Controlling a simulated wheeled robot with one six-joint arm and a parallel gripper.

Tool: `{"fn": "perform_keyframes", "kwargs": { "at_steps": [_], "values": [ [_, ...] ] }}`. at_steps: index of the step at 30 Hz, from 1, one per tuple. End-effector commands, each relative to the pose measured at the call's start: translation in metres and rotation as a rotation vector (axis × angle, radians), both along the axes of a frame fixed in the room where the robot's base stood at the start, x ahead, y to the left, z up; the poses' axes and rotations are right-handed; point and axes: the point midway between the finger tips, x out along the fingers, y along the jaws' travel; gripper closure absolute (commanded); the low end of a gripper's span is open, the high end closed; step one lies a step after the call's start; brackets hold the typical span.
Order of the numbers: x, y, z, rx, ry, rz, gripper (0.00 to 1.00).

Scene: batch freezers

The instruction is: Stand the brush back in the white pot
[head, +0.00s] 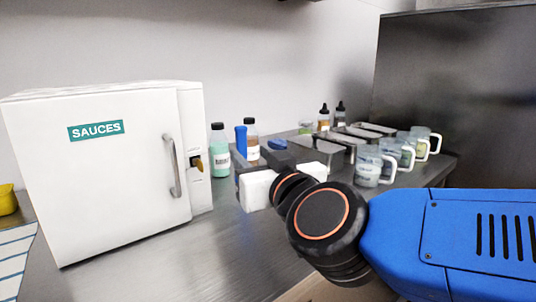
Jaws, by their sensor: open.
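My gripper (264,160) is in the middle of the head view, dark, beyond my black wrist joint and partly hidden by it. Its jaws are open and I see nothing held in them. An upright blue shape (240,139) rises just behind the gripper's left side; I cannot tell if it is the brush handle. A flat blue piece (277,144) shows just behind the gripper. White blocky shapes (257,192) show beside the wrist; I cannot tell if they belong to the gripper or the place. I cannot pick out the white pot for certain.
A white cabinet (120,185) marked SAUCES stands at the left. Bottles (219,155) stand beside it. Metal trays (322,151), dropper bottles (324,117) and several handled cups (369,167) stand behind and right. The steel counter (215,250) is clear in front. A striped cloth (17,260) lies far left.

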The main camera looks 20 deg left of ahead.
Motion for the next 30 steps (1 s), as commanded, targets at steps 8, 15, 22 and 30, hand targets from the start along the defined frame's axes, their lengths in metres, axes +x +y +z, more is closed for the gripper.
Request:
{"fn": "perform_keyframes", "kwargs": {
  "at_steps": [8,15,22,30],
  "values": [
    [0.004,0.007,-0.005,-0.003,-0.010,-0.018,0.59],
    [0.032,0.035,-0.005,-0.002,-0.009,-0.018,0.59],
    [0.058,0.062,-0.005,-0.002,-0.009,-0.018,0.59],
    [0.078,0.083,-0.004,-0.001,-0.009,-0.016,0.59]
  ]
}}
